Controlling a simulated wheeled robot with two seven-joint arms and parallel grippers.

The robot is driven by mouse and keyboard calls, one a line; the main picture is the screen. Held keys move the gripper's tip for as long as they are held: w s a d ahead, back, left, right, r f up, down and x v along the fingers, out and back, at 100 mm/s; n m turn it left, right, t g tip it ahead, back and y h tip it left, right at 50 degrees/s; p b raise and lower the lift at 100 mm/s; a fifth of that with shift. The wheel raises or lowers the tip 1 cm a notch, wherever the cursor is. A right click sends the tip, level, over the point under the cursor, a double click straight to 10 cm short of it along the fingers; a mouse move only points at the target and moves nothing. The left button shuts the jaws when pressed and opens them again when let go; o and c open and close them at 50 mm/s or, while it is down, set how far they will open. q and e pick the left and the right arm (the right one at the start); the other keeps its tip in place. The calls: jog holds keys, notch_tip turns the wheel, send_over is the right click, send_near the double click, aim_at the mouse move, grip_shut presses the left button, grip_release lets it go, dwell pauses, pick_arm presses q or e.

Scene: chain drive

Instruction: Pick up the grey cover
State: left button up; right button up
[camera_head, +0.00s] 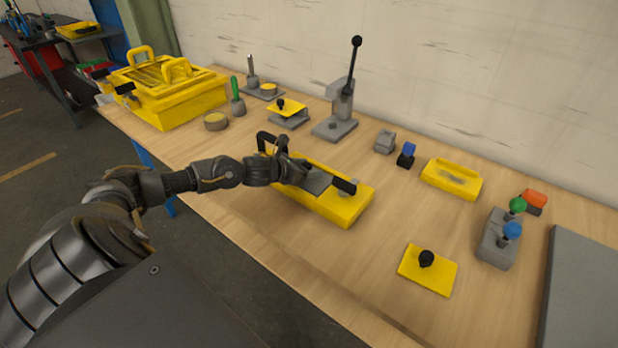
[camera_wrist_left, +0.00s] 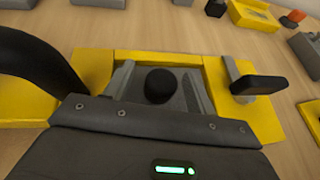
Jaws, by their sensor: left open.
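The grey cover (camera_wrist_left: 176,102) with a round black knob (camera_wrist_left: 160,86) sits in the middle of a yellow fixture (camera_wrist_left: 95,70). In the head view the yellow fixture (camera_head: 340,207) lies mid-table, and my gripper hides most of its middle. My left gripper (camera_head: 308,178) is open, low over the fixture. In the wrist view its fingers appear on either side of the knob; I cannot tell whether they touch it. A black arched handle (camera_wrist_left: 40,62) is on the left and a black-handled lever (camera_wrist_left: 258,86) on the right. My right gripper is not in view.
A yellow plate with a black knob (camera_head: 428,270) lies in front right. A lever press (camera_head: 336,125) and a yellow box (camera_head: 165,98) stand behind. A grey block with coloured knobs (camera_head: 497,240) is at right. Bare table lies between them.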

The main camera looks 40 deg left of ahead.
aim_at(306, 164)
pick_arm(q)
jog(key=c, duration=1.2)
jog(key=shift+r, duration=0.1)
jog(key=shift+r, duration=0.25)
jog(key=r+p, duration=0.3)
jog(key=shift+s+r, duration=0.2)
jog(key=shift+r, duration=0.1)
jog(key=p+v, duration=0.2)
jog(key=v, duration=0.3)
jog(key=d+r+p+v, duration=0.1)
jog(key=p+v, duration=0.1)
jog(key=v, duration=0.3)
jog(key=d+p+v, duration=0.1)
jog(key=p+v, duration=0.1)
jog(key=v, duration=0.4)
jog(key=shift+w+r, duration=0.3)
jog(key=shift+r, duration=0.1)
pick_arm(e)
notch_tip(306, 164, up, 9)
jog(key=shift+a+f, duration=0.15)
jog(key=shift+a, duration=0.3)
